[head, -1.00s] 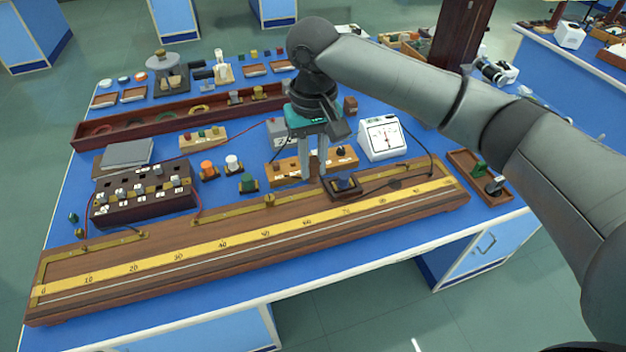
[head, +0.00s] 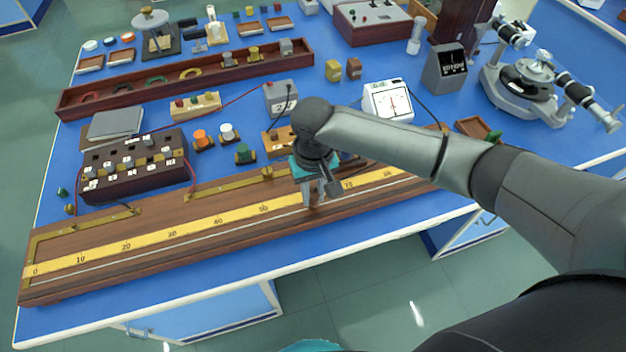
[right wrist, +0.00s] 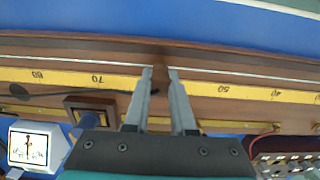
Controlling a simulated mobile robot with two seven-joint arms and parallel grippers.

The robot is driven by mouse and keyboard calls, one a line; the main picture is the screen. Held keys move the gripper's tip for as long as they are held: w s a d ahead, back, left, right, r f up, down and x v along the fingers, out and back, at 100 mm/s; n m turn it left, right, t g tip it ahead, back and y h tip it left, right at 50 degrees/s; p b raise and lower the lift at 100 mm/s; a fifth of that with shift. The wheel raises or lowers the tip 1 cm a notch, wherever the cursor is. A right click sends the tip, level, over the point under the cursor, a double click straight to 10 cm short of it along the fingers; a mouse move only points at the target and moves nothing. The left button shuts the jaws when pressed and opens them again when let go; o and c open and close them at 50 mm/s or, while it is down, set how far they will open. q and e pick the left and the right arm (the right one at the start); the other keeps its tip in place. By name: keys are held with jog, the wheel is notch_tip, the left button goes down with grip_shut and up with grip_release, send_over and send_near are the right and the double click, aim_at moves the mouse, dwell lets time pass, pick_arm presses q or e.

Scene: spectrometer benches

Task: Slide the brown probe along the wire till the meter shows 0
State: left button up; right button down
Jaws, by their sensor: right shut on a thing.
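The long wooden wire board (head: 75,283) lies along the bench's front, with a yellow scale (head: 148,243) and a thin pale wire (head: 160,250). My right gripper (head: 314,203) is low over the board, fingers pointing down. In the right wrist view the gripper (right wrist: 160,74) is shut on the brown probe (right wrist: 159,92), its tips at the wire between the 50 and 70 marks. The probe is mostly hidden in the head view. The white meter (head: 388,101) stands behind the board; its needle looks near mid-dial, but the exact reading is too small to tell. My left gripper is not visible.
A dark switch box (head: 135,178) with leads stands behind the board's left part. A small dark tray (right wrist: 90,110) is beside the gripper on the board. A spectrometer (head: 530,85) stands at the right back. The scale left of the gripper is clear.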

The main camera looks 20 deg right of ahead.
jog(key=shift+f+b, duration=0.55)
jog(key=shift+b, duration=0.5)
jog(key=shift+d+r+p, duration=0.1)
jog(key=shift+d+p, duration=0.65)
jog(key=shift+d, duration=0.25)
jog(key=shift+s+f+p, duration=0.1)
jog(key=shift+f+p, duration=0.15)
jog(key=shift+p, duration=0.2)
jog(key=shift+s+f, duration=0.1)
jog(key=shift+f, duration=0.05)
dwell(3.8)
jog(key=c, duration=0.7)
grip_release()
jog(key=shift+d, duration=0.1)
